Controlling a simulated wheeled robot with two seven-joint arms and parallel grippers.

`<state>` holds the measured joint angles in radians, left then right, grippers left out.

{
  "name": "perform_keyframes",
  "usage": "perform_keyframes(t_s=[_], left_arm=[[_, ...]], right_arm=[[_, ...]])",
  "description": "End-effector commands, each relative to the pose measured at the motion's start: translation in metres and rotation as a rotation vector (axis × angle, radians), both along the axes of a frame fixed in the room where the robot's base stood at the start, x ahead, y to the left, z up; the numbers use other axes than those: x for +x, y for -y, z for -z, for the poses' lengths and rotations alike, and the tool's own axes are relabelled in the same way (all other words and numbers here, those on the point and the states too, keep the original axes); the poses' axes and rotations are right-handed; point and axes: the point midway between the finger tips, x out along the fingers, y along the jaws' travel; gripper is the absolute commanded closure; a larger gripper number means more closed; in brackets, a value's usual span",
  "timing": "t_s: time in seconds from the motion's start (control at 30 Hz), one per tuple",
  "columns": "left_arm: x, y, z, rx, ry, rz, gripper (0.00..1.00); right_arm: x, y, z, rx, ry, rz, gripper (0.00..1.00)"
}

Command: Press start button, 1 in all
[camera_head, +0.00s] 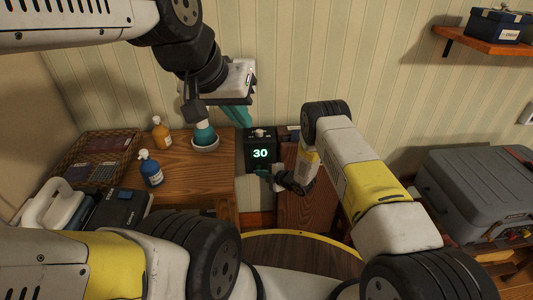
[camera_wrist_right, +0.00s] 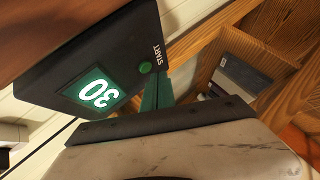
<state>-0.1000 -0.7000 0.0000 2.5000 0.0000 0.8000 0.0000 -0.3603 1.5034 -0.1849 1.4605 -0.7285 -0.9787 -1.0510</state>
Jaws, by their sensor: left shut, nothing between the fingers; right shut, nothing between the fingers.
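A black timer box (camera_head: 260,144) with a lit "30" display stands at the right edge of the wooden cabinet top. In the right wrist view the box (camera_wrist_right: 105,62) appears tilted, with its green display and a small round green start button (camera_wrist_right: 145,67) beside the word START. My right gripper (camera_wrist_right: 156,88) is shut, its teal fingers very close to the button; I cannot tell if they touch it. In the head view my right gripper (camera_head: 266,176) is at the box's lower front. My left gripper (camera_head: 239,116) is shut and empty above the cabinet, behind and left of the box.
An orange bottle (camera_head: 162,134), a blue bottle (camera_head: 150,170), a teal object (camera_head: 204,136) in a white dish and a wicker basket (camera_head: 75,160) stand on the cabinet (camera_head: 195,180). A grey case (camera_head: 480,185) is at the right. A wooden shelf (camera_head: 470,46) is on the wall.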

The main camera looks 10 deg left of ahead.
Motion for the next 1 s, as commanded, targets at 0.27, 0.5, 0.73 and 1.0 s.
perform_keyframes(t_s=[0.27, 0.5, 0.73, 1.0], left_arm=[[0.0, 0.0, 0.0, 0.0, 0.0, 0.0, 1.0], [0.0, 0.0, 0.0, 0.0, 0.0, 0.0, 1.0], [0.0, 0.0, 0.0, 0.0, 0.0, 0.0, 1.0], [0.0, 0.0, 0.0, 0.0, 0.0, 0.0, 1.0]], right_arm=[[0.0, 0.0, 0.0, 0.0, 0.0, 0.0, 1.0], [0.0016, -0.0005, -0.0001, 0.0, 0.0, 0.0, 1.0], [0.008, -0.0022, 0.0, 0.001, -0.001, 0.0, 1.0], [0.0081, -0.0023, -0.0001, 0.0, 0.0, 0.0, 1.0]])
